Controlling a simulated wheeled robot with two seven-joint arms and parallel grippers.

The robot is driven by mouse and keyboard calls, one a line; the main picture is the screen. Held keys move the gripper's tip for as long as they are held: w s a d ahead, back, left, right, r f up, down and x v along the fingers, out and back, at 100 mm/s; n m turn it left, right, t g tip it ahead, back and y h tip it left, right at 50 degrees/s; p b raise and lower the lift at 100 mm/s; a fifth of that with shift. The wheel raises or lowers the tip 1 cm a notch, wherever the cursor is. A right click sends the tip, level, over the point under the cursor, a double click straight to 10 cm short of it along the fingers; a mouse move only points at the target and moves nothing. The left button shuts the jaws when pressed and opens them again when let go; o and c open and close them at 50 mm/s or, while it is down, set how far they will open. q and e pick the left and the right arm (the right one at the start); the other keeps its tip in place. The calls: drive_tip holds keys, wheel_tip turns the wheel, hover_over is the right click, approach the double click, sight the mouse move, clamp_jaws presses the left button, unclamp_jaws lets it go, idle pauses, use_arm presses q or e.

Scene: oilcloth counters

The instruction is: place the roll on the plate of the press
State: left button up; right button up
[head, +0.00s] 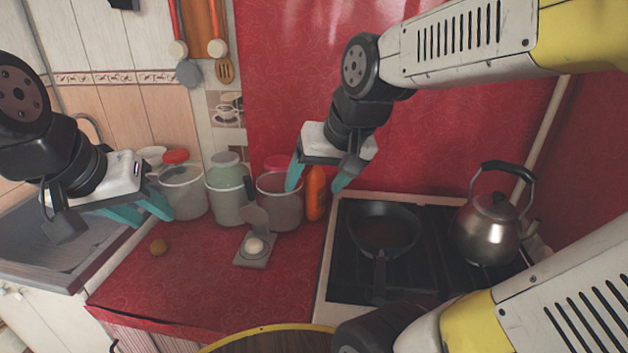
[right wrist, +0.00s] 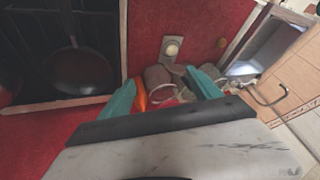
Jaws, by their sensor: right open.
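The press also shows in the right wrist view (right wrist: 173,57). My left gripper (head: 154,218) is open and empty, above and near the roll. My right gripper (head: 315,189) is open and empty, in front of the orange bottle, right of the press.
Several canisters (head: 183,199) stand along the wall behind the press, with an orange bottle (head: 315,200) beside them. A pan (head: 383,232) and kettle (head: 487,235) are on the stove at right. A sink (head: 60,250) is at left. The counter's front is clear.

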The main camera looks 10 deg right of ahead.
drive_tip(key=shift+n+t, duration=0.3)
drive_tip(key=shift+n, duration=0.1)
drive_tip(key=s, duration=0.1)
drive_tip(key=s+r, duration=0.1)
drive_tip(key=s, duration=0.2)
drive_tip(key=shift+s+d+r, duration=0.15)
drive_tip(key=shift+s+d, duration=0.25)
